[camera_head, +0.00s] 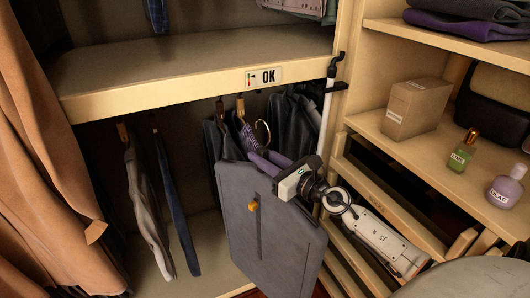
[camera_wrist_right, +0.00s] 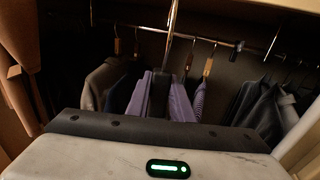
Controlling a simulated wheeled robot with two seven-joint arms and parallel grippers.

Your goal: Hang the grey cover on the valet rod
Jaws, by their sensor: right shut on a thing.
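The grey cover (camera_head: 265,225) is a wide flat garment bag with an orange tag, hanging tilted below my right gripper (camera_head: 260,157) in the head view. The gripper's purple fingers are shut on the cover's hanger at its top. In the right wrist view, the fingers (camera_wrist_right: 160,95) close on a dark neck, and a metal hook (camera_wrist_right: 173,30) rises from it. The hook's ring also shows in the head view, in front of the hung clothes and apart from the upright. I cannot clearly make out the valet rod. My left gripper is not in view.
Trousers (camera_head: 146,205) and other clothes hang from a rail (camera_wrist_right: 205,39) under the shelf (camera_head: 190,70) marked OK. A white pole (camera_head: 327,115) stands at the upright on the right. A box (camera_head: 413,107) and bottles (camera_head: 463,152) stand on the right shelf.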

